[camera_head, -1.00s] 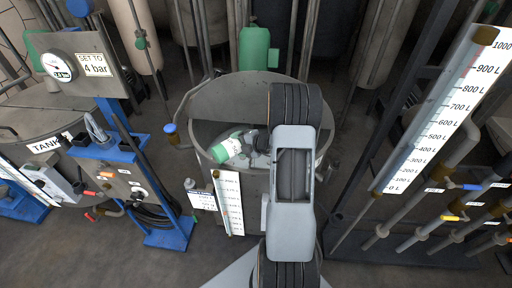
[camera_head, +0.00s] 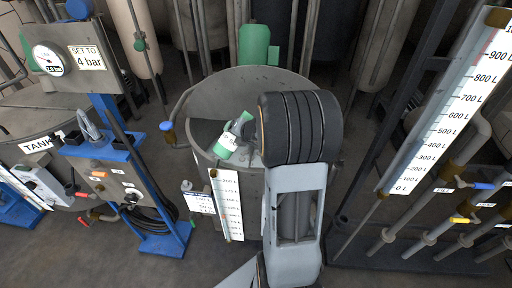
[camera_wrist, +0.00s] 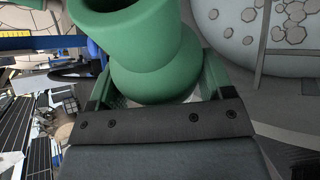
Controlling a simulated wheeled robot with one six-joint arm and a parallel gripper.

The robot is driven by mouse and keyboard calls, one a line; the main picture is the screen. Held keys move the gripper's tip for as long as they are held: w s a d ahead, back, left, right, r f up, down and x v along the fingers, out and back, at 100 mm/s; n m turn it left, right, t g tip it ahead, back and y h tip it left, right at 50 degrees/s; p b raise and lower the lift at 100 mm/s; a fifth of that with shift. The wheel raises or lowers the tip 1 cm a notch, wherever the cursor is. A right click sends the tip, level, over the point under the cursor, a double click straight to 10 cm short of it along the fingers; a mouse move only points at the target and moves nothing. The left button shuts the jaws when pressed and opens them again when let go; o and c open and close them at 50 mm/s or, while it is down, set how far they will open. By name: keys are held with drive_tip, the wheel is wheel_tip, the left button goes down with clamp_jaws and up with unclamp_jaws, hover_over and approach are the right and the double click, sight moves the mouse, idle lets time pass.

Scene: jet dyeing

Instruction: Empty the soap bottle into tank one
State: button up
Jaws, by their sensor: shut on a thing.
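The soap bottle (camera_head: 225,148) is green with a white label. It is tilted above the open top of a round grey tank (camera_head: 200,163), one green end down to the left. My gripper (camera_head: 240,139) is shut on it; the dark wrist partly hides the grip. In the wrist view the green bottle (camera_wrist: 150,50) sits between the jaws (camera_wrist: 160,90), its wide open mouth towards the top left. A pale surface with round foam-like patches shows at the wrist view's top right. A vessel at left bears a sign (camera_head: 38,145) reading "TANK"; its number is unclear.
A level scale (camera_head: 228,205) stands on the tank's front. A blue stand (camera_head: 120,150) with a gauge panel (camera_head: 68,58) is at left. A tall litre scale (camera_head: 455,100) and pipes with valves are at right. A green canister (camera_head: 254,45) stands behind the tank.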

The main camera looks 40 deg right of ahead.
sight(234, 145)
drive_tip(key=shift+d+f+h+b, duration=0.1)
drive_tip(key=shift+f+h+b, duration=0.2)
drive_tip(key=shift+f+b, duration=0.3)
drive_tip(key=shift+r+n+h+b, duration=0.4)
drive_tip(key=shift+n+h+b, duration=0.25)
drive_tip(key=shift+b, duration=0.6)
drive_tip(key=shift+a+r+n+h+b, duration=0.25)
drive_tip(key=shift+a+n+h+b, duration=0.15)
drive_tip(key=shift+b, duration=0.8)
drive_tip(key=f+n+h+b, duration=0.1)
drive_tip(key=b, duration=0.2)
drive_tip(key=shift+a+t+b, duration=0.15)
drive_tip(key=shift+t+b, duration=0.15)
drive_tip(key=shift+a+r+n+h+b, duration=0.25)
drive_tip(key=shift+r+n+h+b, duration=0.3)
drive_tip(key=shift+b, duration=0.7)
drive_tip(key=shift+n+t+h, duration=0.3)
drive_tip(key=shift+n+h, duration=0.2)
drive_tip(key=shift+h, duration=0.1)
wheel_tip(234, 145, down, 6)
drive_tip(key=b, duration=0.9)
drive_tip(key=shift+w+a+r, duration=0.1)
